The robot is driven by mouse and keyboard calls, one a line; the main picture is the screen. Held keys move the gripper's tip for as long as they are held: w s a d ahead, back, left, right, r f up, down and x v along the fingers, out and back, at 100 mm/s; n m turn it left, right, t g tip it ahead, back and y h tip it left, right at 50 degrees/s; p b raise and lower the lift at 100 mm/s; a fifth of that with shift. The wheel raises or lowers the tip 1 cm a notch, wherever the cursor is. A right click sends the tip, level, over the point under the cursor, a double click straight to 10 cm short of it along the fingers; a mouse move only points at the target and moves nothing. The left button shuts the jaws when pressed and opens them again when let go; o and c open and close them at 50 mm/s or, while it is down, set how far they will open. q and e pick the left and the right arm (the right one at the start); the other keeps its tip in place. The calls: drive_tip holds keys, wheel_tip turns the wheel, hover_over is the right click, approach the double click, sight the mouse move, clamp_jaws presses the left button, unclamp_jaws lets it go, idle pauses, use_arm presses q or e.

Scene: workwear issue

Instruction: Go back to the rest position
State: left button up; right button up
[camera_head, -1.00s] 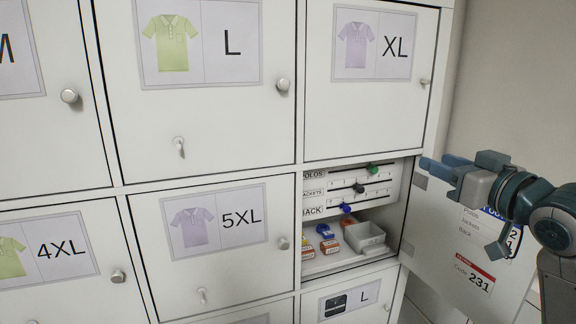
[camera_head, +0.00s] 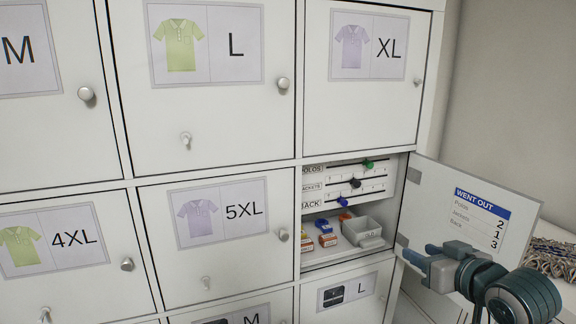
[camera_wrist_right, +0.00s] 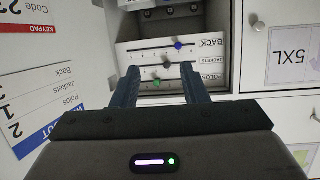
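My right gripper (camera_head: 424,254) is at the lower right of the head view, in front of the open door (camera_head: 478,205) of the small compartment (camera_head: 352,215). In the right wrist view its two blue fingers (camera_wrist_right: 160,90) stand apart with nothing between them, so it is open and empty. My left gripper is not in view.
The compartment holds a slider panel (camera_head: 345,185) with green, black and blue knobs, a grey bin (camera_head: 363,232) and several small coloured boxes (camera_head: 325,238). Closed lockers surround it, including the 5XL door (camera_head: 225,265). A pile of patterned items (camera_head: 552,256) lies at the right.

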drive_tip(key=s+f+g+h, duration=0.1)
drive_tip(key=s+f+g, duration=0.15)
drive_tip(key=f, duration=0.55)
drive_tip(key=s+f+g+h, duration=0.1)
drive_tip(key=s+f, duration=0.2)
drive_tip(key=f, duration=0.4)
drive_tip(key=s+f+m+g+h, duration=0.1)
drive_tip(key=s+f+g, duration=0.2)
drive_tip(key=s+f, duration=0.8)
drive_tip(key=s+f+m+g+h, duration=0.15)
drive_tip(key=s+f+g, duration=0.25)
drive_tip(key=s+f, duration=0.7)
drive_tip(key=s+d+f+b, duration=0.1)
drive_tip(key=f+b, duration=0.1)
drive_tip(key=f, duration=0.9)
drive_tip(key=s+d+f+g+b, duration=0.1)
drive_tip(key=f+b, duration=0.1)
drive_tip(key=f, duration=0.9)
drive_tip(key=s+d+f+b, duration=0.1)
drive_tip(key=d+f+b, duration=0.1)
drive_tip(key=f, duration=1)
drive_tip(key=s+f+b, duration=0.2)
drive_tip(key=s+f, duration=0.7)
drive_tip(key=f, duration=0.2)
drive_tip(key=s+f+g+b, duration=0.1)
drive_tip(key=s+f+b, duration=0.1)
drive_tip(key=s+f, duration=0.7)
wheel_tip(320, 180, down, 3)
drive_tip(key=shift+d+f, duration=0.15)
drive_tip(key=shift+d, duration=0.3)
